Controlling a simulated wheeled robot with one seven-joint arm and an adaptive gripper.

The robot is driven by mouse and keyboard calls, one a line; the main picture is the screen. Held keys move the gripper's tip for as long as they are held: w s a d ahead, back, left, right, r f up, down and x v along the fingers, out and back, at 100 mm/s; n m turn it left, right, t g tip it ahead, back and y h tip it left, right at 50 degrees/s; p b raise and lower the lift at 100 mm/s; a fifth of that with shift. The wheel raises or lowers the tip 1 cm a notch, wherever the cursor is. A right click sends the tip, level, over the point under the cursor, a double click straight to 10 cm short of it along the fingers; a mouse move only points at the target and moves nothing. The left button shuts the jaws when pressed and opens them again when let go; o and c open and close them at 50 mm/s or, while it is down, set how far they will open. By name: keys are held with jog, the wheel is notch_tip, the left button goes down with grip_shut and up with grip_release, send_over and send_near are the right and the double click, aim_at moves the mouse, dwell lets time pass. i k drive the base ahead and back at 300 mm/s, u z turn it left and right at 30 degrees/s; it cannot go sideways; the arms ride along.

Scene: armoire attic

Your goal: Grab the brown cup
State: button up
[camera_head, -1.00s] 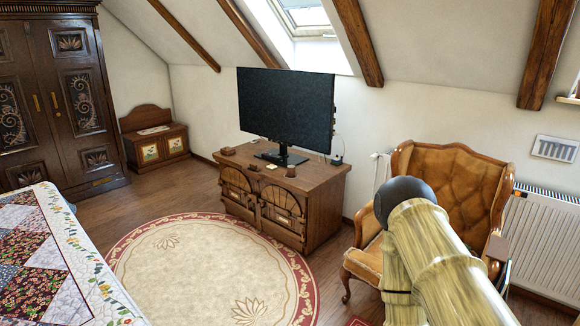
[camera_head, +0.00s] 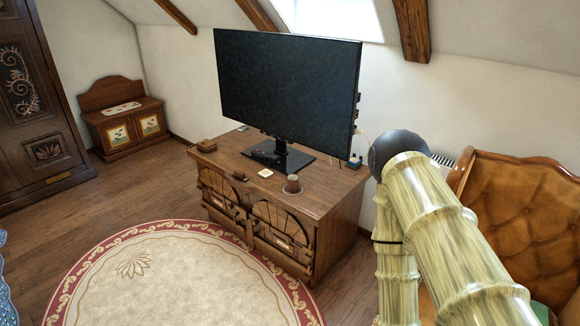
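A small brown cup (camera_head: 292,184) stands upright on the front right part of the wooden cabinet top (camera_head: 325,178), in front of the monitor's base. My arm rises at the right of the view, to the right of the cabinet and in front of the armchair. My gripper is not in view, so its fingers and what they hold cannot be seen.
A large monitor (camera_head: 285,88) stands on the cabinet behind the cup. A small white item (camera_head: 265,173) and a brown box (camera_head: 207,146) lie further left. An armchair (camera_head: 520,215) is at right. The round rug (camera_head: 170,280) and floor before the cabinet are clear.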

aim_at(292, 179)
jog(key=i, duration=0.5)
jog(key=u, duration=1)
jog(key=i, duration=1.65)
jog(key=z, duration=1.3)
